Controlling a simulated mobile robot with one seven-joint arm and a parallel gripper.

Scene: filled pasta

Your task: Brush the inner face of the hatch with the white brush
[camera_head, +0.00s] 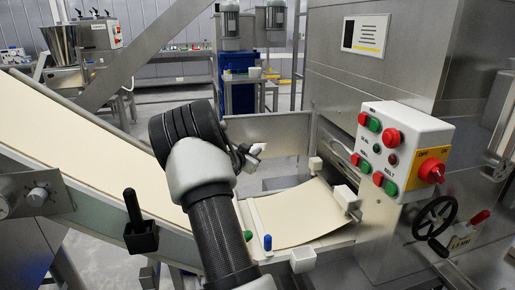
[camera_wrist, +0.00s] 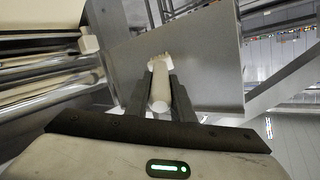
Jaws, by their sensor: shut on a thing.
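My gripper (camera_wrist: 158,80) is shut on the white brush (camera_wrist: 160,92), whose pale handle lies between the two dark fingers. The brush points away from my wrist, and its far end overlaps a flat grey metal panel, which looks like the open hatch (camera_wrist: 208,55). In the head view my gripper (camera_head: 243,153) is small and partly hidden by my arm, with the white brush (camera_head: 257,149) at its tip. The hatch (camera_head: 284,130) stands upright behind it, beside the machine. I cannot tell whether the bristles touch the panel.
A pale dough sheet lies on the belt (camera_head: 295,215) below my gripper. A control box (camera_head: 402,150) with red and green buttons and a black handwheel (camera_head: 435,218) are on the right. A long sloping conveyor (camera_head: 75,130) is at left. A white block (camera_wrist: 89,44) and rollers show in the wrist view.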

